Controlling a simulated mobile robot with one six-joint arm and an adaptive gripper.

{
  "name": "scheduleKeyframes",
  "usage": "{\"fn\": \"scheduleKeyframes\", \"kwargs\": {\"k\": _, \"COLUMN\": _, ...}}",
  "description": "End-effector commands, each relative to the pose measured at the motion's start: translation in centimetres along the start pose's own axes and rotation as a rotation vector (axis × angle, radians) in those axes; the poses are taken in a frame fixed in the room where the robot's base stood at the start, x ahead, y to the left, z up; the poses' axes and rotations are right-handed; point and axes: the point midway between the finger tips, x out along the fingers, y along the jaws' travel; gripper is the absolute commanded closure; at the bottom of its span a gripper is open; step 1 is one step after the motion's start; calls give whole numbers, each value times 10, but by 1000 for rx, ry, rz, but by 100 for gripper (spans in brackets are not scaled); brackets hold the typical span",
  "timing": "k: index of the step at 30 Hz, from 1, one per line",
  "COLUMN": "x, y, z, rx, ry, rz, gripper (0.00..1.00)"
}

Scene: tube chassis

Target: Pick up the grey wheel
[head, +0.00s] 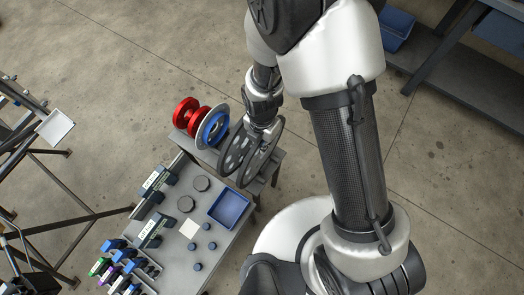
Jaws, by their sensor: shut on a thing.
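The grey wheel (233,151) shows in the head view as dark grey, upright discs with holes, near the middle of the picture. It is at the right end of a row of wheels by the far end of the grey table. My gripper (263,129) reaches down from above and is shut on it. The fingertips are partly hidden among the discs. I cannot tell whether the wheel is clear of its support.
A blue wheel (215,128) with a silver rim and a red wheel (186,112) stand close on the left. The grey table (172,232) holds a blue tray (245,208), dark round parts and several coloured items. A dark shelf (463,85) is at the upper right.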

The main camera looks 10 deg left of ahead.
Motion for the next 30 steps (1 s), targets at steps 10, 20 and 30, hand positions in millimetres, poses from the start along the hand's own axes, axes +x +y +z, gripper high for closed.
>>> {"fn": "scheduleKeyframes", "kwargs": {"k": 10, "x": -3, "y": 1, "z": 0, "rx": 0, "ry": -1, "rz": 2, "gripper": 100}}
{"fn": "scheduleKeyframes", "kwargs": {"k": 20, "x": -42, "y": 2, "z": 1, "rx": 0, "ry": -3, "rz": 5, "gripper": 100}}
{"fn": "scheduleKeyframes", "kwargs": {"k": 30, "x": -126, "y": 1, "z": 1, "rx": 0, "ry": -4, "rz": 6, "gripper": 100}}
